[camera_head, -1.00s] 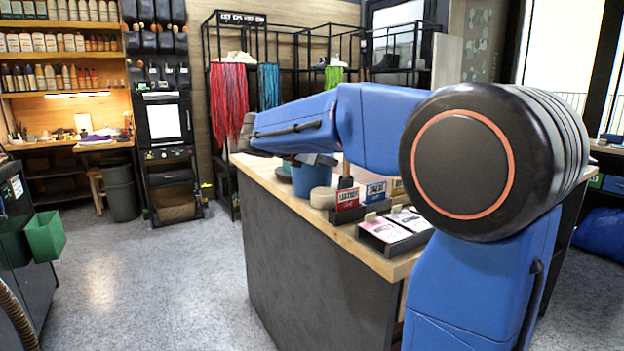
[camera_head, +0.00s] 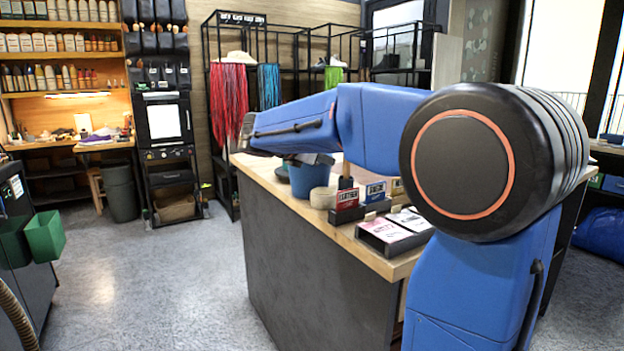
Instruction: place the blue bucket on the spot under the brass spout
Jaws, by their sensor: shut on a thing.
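The blue bucket (camera_head: 308,180) is at the far left part of the wooden counter, under the forearm of my arm. Its upper part is partly hidden by my arm. My gripper (camera_head: 290,161) is mostly hidden behind and below my forearm, at the bucket's top, and is shut on the bucket. I cannot tell whether the bucket's base touches the counter. No brass spout can be made out in this view.
On the counter (camera_head: 262,172), a cream roll (camera_head: 323,198) stands beside the bucket. Small red (camera_head: 347,198) and blue (camera_head: 375,191) boxes and a dark card tray (camera_head: 396,234) lie nearer. A green bin (camera_head: 45,236) is at left. The floor (camera_head: 160,270) between is clear.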

